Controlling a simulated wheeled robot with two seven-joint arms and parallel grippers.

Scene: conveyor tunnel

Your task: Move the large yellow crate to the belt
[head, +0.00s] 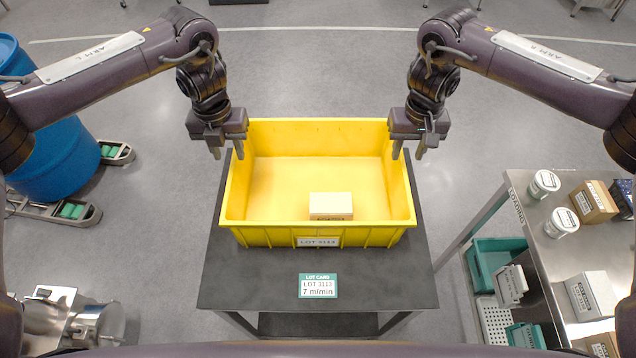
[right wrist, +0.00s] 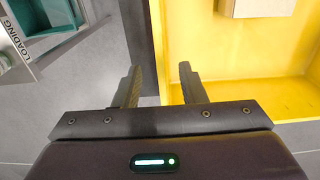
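The large yellow crate (head: 271,235) stands on a dark-topped table in the middle of the head view, with a small carton (head: 331,205) inside near its front wall. Its front label reads LOT 3113. My left gripper (head: 228,154) is at the crate's left wall towards the back, its fingers apart. My right gripper (head: 408,153) is at the right wall towards the back. In the right wrist view its two fingers (right wrist: 159,88) are open, with the yellow wall (right wrist: 157,40) running up between them. I cannot tell whether either gripper touches the crate. No belt is in view.
The dark table (head: 240,285) carries a lot card (head: 318,286). A steel loading table (head: 535,225) at right holds jars and boxes, with teal bins (head: 489,262) beneath. A blue drum (head: 55,160) stands at left. A steel canister (head: 75,322) lies front left.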

